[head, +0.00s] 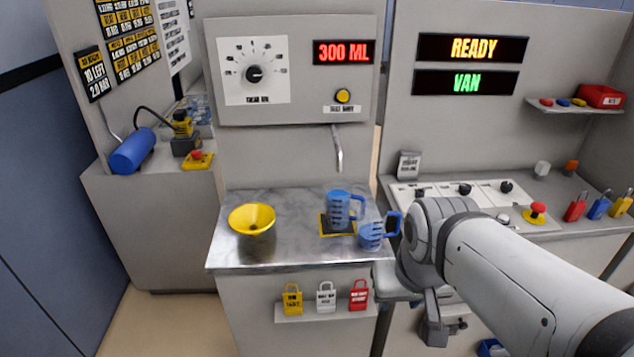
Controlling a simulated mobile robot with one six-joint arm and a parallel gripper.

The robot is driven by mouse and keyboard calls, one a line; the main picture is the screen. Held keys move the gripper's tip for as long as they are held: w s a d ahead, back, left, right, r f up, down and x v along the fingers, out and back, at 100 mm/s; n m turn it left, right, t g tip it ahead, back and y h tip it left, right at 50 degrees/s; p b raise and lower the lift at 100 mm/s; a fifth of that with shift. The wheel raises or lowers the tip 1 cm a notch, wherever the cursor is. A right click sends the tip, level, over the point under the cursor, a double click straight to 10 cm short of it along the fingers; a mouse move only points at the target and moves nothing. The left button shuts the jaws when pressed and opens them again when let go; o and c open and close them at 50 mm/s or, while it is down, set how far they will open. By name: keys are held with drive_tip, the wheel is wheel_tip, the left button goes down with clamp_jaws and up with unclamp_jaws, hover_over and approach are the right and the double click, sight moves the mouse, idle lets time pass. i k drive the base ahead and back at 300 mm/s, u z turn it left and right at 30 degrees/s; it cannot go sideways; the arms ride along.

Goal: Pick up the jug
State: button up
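Two blue jugs with graduation marks stand close together on the metal counter. One jug (339,208) is upright on a dark pad with a yellow border (323,228), below the spout (338,150). The other jug (371,236) is nearer and to the right, with its handle to the right, close to my arm. My gripper (437,325) hangs below the arm's wrist, right of and lower than the counter's front edge, apart from both jugs. Its fingers are small and partly hidden, so I cannot tell their opening. I see nothing held.
The dispenser display (344,52) reads 300 ML. A control panel with a red button (537,212) and padlocks (598,206) is at right. The counter's front middle is clear.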

sight(338, 195)
drive_tip(key=z, duration=0.05)
drive_tip(key=i, duration=1)
drive_tip(key=u, duration=0.05)
